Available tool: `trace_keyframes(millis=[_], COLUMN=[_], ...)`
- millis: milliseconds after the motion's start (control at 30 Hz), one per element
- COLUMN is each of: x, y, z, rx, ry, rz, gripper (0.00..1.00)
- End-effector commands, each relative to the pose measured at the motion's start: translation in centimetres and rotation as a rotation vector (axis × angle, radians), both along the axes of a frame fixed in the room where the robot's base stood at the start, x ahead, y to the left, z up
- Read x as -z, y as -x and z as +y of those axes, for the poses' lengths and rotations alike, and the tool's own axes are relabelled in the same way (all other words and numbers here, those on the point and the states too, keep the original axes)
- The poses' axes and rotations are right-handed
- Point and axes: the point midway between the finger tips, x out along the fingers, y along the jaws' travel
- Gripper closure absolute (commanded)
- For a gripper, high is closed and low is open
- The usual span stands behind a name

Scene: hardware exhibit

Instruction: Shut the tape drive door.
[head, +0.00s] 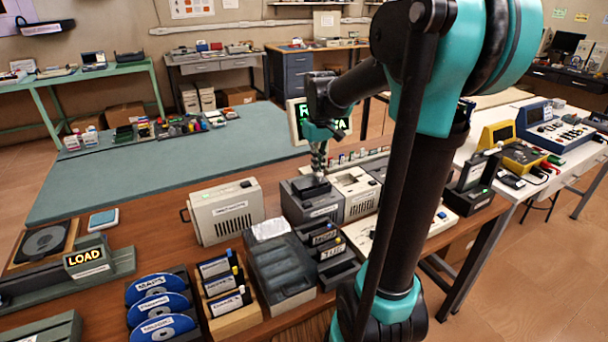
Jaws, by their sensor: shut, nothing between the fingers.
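My gripper (319,172) points down in the middle of the head view, with its fingers shut and empty. It is right at or just above the dark top part (311,188) of a grey labelled unit (318,211) on the wooden table. I cannot tell whether the fingertips touch it. This unit may be the tape drive, but its label is too small to read and its door's position is unclear. A lighter unit (354,184) with vent slots stands directly to its right. My arm hides part of the table on the right.
A beige vented box (226,211) with a side handle stands left of the grey unit. Nearer are a dark ribbed case (280,262), labelled cartridges (222,282) in a wooden rack and blue discs (160,307). A "LOAD" sign (85,258) is at left. The green mat (170,170) behind is largely clear.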

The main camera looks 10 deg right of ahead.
Motion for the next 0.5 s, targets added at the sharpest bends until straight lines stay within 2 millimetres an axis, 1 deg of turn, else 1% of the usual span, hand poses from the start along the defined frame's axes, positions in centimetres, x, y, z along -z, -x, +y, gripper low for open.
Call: trace_keyframes(millis=[333, 500], x=[-0.01, -0.01], y=[0.64, 0.59], z=[-0.22, -0.20], rx=[0.000, 0.000], ry=[0.000, 0.000], rz=[0.000, 0.000], gripper=[1.00, 1.00])
